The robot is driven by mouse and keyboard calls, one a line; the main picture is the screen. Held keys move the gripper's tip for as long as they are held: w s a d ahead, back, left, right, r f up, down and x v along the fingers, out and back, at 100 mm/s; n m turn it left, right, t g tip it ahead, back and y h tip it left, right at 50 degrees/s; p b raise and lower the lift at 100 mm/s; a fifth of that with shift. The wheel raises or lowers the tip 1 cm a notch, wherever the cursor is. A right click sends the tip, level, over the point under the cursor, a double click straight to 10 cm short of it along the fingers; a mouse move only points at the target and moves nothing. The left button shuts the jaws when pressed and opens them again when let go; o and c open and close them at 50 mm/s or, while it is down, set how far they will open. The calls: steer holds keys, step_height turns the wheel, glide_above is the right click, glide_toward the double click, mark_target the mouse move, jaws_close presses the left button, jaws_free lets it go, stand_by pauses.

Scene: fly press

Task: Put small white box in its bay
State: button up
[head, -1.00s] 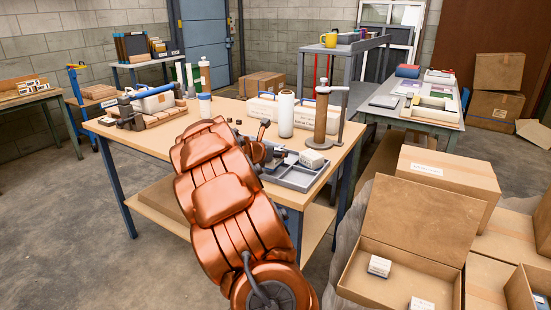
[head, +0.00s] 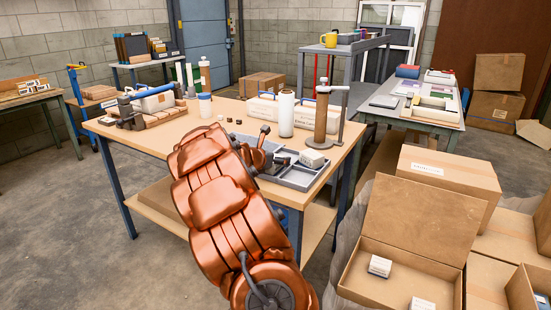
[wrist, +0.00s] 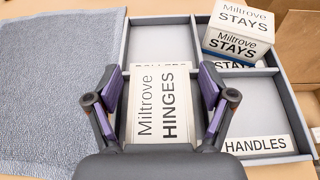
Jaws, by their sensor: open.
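The small white box marked Miltrove HINGES (wrist: 160,108) lies flat in the wrist view, its lettering running upward. It appears to be in the front left bay of the grey divided tray (wrist: 275,72); its underside is hidden. My gripper (wrist: 160,75) is open, with one purple-padded finger on each side of this box. Whether the pads touch it is unclear. In the head view my gripper (head: 284,160) is over the tray (head: 305,182), partly hidden by my arm. Another white box marked Miltrove STAYS (wrist: 239,30) is at the back right bay; it also shows in the head view (head: 313,158).
A HANDLES label (wrist: 256,145) marks the front right bay, which looks empty. A blue-grey mat (wrist: 60,85) lies left of the tray. A brown post (head: 321,118) and a white roll (head: 286,112) stand behind the tray. An open carton (head: 408,250) is at right.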

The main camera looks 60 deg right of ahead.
steer(key=shift+a+r, duration=0.4)
steer(key=shift+a, duration=0.05)
steer(key=v, duration=1.1)
steer(key=shift+s+f, duration=0.1)
steer(key=s+a+f+m+g+y, duration=0.1)
steer(key=s+a+f+m+y, duration=0.2)
steer(key=a, duration=1.2)
steer(key=s+a+f+m+g+y, duration=0.1)
steer(key=s+a+f+m+y, duration=0.2)
steer(key=s+a, duration=1.1)
steer(key=s+a+f+m+g+y, duration=0.1)
steer(key=s+a+f+m+y, duration=0.2)
steer(key=s+a+m+y, duration=0.4)
steer(key=s+a+m, duration=0.2)
steer(key=a+m, duration=0.3)
steer(key=a, duration=0.6)
steer(key=shift+s+f, duration=0.25)
steer(key=shift+s, duration=0.05)
steer(key=shift+a, duration=0.15)
